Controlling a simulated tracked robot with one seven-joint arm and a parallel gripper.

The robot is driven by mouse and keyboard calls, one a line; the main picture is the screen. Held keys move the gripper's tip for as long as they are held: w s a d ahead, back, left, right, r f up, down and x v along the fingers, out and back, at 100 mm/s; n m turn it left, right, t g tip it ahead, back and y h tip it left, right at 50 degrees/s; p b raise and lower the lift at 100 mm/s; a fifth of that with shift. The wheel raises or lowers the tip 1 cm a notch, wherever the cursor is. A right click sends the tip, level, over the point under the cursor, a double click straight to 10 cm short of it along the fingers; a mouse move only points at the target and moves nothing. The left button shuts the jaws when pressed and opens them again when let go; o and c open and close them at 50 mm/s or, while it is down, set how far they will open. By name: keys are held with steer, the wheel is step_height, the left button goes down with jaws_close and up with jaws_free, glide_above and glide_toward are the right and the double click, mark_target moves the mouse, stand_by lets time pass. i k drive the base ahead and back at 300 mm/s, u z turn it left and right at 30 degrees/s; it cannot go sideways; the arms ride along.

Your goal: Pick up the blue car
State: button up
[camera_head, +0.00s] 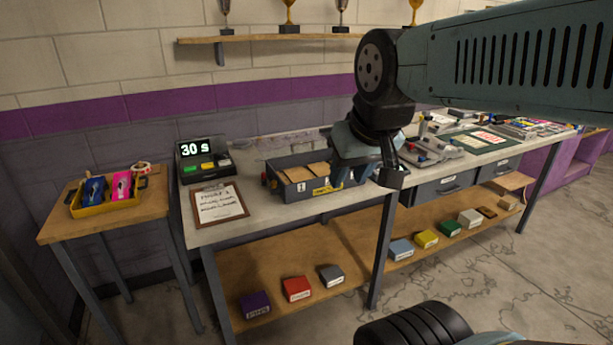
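The blue car (94,190) lies in a yellow tray (106,208) on the small wooden side table at the left. A pink car (121,186) lies beside it on its right in the same tray. My gripper (368,182) hangs from my arm in front of the long workbench, well to the right of the tray and apart from the blue car. Its fingers point down and partly overlap in this view, so their opening is unclear. No car shows at the fingers.
The side table (62,228) stands left of the workbench (225,236). On the bench are a 30 s timer (203,158), a clipboard (219,203) and a dark bin (290,186). Small coloured boxes sit on the lower shelf (345,262). A tape roll (142,168) lies behind the tray.

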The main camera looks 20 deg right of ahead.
mark_target(95, 189)
steer(key=z, duration=0.45)
steer(key=i, duration=1.05)
steer(key=u, duration=1.85)
steer(key=k, duration=0.9)
steer(key=z, duration=0.05)
